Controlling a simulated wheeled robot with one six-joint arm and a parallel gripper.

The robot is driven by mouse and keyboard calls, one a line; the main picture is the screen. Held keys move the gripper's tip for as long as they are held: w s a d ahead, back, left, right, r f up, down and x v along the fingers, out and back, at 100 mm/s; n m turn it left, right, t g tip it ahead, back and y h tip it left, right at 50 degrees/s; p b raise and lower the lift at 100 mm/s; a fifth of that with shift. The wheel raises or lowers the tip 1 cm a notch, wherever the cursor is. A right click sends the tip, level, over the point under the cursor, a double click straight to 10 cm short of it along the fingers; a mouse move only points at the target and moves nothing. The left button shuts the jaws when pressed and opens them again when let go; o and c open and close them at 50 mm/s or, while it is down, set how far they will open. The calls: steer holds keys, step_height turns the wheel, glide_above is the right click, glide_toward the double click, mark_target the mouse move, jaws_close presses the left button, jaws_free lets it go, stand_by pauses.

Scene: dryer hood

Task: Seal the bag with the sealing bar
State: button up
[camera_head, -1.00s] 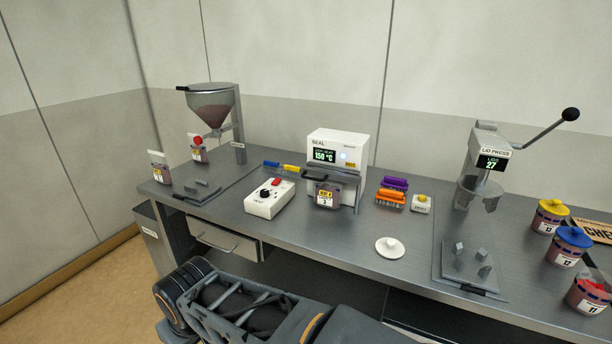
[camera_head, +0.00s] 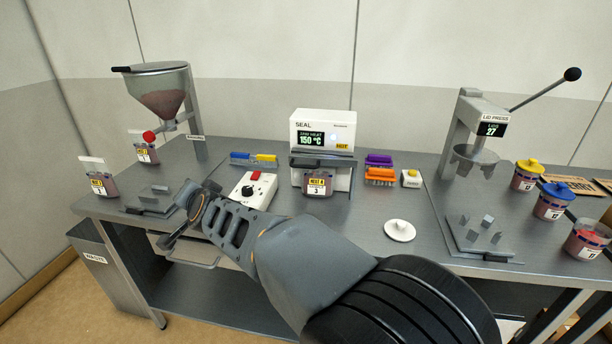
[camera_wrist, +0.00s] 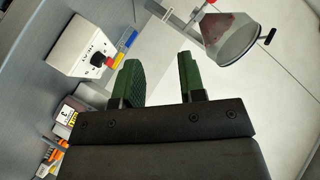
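The bag (camera_head: 318,184) with a yellow-and-white label marked 3 stands upright at the front of the white SEAL machine (camera_head: 322,128). The dark sealing bar (camera_head: 322,159) crosses just above the bag; I cannot tell whether it touches it. The machine's display reads 150 °C. In the wrist view my gripper (camera_wrist: 162,80) is open and empty between green pads.
A control box (camera_head: 254,189) with a red button and black knob stands between my gripper and the sealer. A hopper (camera_head: 160,95) and two more bags (camera_head: 99,180) are at left.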

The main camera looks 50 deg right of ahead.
steer(key=w+d+m+g+h+b, duration=0.1)
steer(key=d+m+h+b, duration=0.1)
steer(key=d+m+h, duration=0.65)
steer(key=m+g+h+b, duration=0.2)
steer(key=m+g+h, duration=0.3)
steer(key=m+g, duration=0.6)
glide_toward(306, 167)
steer(key=shift+m+t, duration=0.45)
steer(key=shift+t, duration=0.15)
steer(key=shift+p+x, duration=0.3)
steer(key=shift+x, duration=4.9)
steer(key=shift+s+f, duration=0.15)
steer(key=shift+f, duration=0.05)
jaws_close()
